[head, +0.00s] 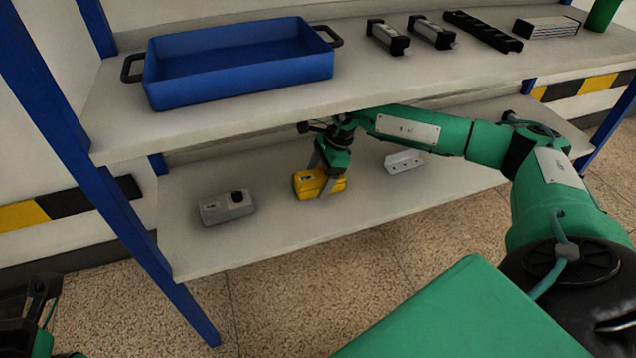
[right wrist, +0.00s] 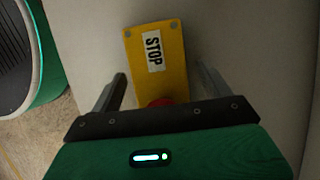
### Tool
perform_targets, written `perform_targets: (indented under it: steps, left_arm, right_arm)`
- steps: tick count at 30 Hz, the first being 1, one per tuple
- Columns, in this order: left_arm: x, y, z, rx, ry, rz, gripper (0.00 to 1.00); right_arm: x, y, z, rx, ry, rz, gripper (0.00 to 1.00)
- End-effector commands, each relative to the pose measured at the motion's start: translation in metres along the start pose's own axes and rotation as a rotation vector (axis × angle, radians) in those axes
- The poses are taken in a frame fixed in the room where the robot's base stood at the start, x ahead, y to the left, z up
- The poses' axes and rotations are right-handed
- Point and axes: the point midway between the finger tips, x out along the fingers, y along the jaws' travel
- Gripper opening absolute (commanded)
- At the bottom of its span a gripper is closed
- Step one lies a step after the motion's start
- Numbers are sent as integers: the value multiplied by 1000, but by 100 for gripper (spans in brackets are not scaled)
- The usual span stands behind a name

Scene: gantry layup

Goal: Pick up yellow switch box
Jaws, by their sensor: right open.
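The yellow switch box (head: 309,183) lies on the lower shelf, between a grey box and a light bracket. In the right wrist view the yellow switch box (right wrist: 158,60) shows a white STOP label and part of a red button, which the gripper body partly hides. My right gripper (head: 326,186) reaches down under the upper shelf at the yellow box. Its jaws are open, and in the wrist view the fingers (right wrist: 160,88) stand on either side of the box's near end, with gaps showing. My left gripper (head: 40,290) shows only partly at the lower left edge.
A grey box with a black knob (head: 227,207) lies left on the lower shelf (head: 270,236). A light bracket (head: 403,161) lies right. The upper shelf (head: 240,118) overhangs, holding a blue tray (head: 240,88) and several dark parts. A blue post (head: 165,260) stands left.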

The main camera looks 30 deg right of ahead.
Motion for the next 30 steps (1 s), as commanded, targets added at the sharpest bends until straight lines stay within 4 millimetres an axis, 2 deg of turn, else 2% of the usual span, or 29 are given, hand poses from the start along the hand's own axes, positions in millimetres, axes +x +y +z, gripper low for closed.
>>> perform_targets:
  steps: [1,9,20,27,30]
  left_arm:
    - [0,0,0,0,0,0,36]
    - [0,0,0,0,0,0,36]
    - [3,0,-1,2,4,0,36]
    - [5,-4,-3,13,-9,-6,36]
    - [-4,-8,-3,31,-50,-6,36]
  right_arm:
    - [0,0,0,0,0,0,80]
    - [0,0,0,0,0,0,27]
    - [-4,0,2,0,0,-1,26]
    - [-25,0,11,-1,-1,-1,26]
    - [-40,0,17,-2,-1,-1,26]
